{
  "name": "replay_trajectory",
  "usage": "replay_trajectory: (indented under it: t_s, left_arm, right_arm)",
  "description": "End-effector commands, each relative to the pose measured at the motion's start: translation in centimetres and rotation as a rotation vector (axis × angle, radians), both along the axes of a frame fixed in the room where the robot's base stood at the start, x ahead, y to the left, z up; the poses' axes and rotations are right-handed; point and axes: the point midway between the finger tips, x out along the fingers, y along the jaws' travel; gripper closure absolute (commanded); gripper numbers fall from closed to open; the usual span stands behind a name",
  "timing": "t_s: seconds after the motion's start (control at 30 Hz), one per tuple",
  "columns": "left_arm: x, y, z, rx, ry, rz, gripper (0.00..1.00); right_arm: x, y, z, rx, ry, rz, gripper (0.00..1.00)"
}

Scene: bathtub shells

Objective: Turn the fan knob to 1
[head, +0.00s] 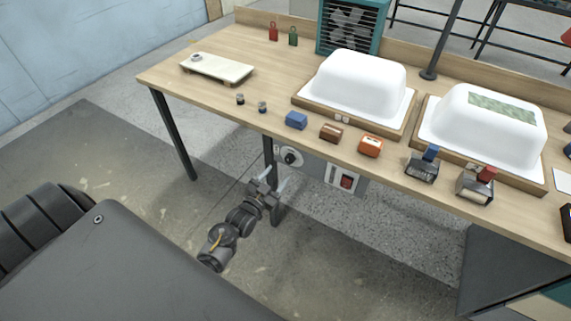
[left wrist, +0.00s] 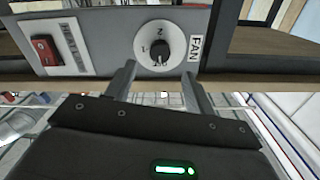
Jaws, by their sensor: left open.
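The fan knob (head: 291,157) is a black knob on a white round dial, on a grey panel under the table's front edge. In the left wrist view the knob (left wrist: 160,47) sits beside a FAN label (left wrist: 194,48); a 1 and a 2 show on its dial. Where its pointer stands is too small to tell. My left gripper (head: 270,178) is open and empty, below and left of the knob in the head view. In the left wrist view its fingertips (left wrist: 158,80) lie either side of the knob's line, apart from it. My right gripper is not in view.
A red switch (head: 346,183) is on the same panel. A dark table leg (head: 271,160) stands close to my left gripper. The teal fan (head: 350,25) stands at the table's back. White tub shells (head: 358,85) and small tools are on the tabletop (head: 225,110).

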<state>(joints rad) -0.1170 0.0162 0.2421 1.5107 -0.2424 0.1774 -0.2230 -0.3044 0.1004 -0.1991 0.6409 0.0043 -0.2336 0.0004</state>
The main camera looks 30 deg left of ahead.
Motion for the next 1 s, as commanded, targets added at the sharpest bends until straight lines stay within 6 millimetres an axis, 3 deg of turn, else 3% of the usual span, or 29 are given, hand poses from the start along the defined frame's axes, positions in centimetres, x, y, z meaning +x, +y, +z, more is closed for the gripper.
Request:
replay_trajectory:
  t_s: [0.1,0.33,0.77,1.0]
  left_arm:
    - [2.5,0.0,0.1,-0.001,-0.001,0.0,0.46]
    - [5.8,0.0,0.0,-0.001,0.001,0.0,0.46]
    - [7.0,0.0,0.0,-0.001,0.002,0.0,0.46]
    - [7.0,0.0,0.0,-0.001,0.002,0.0,0.74]
  right_arm:
    - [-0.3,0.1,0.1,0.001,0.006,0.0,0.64]
    - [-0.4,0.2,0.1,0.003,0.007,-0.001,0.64]
    - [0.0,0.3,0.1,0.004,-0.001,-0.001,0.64]
    - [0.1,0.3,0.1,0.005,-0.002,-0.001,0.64]
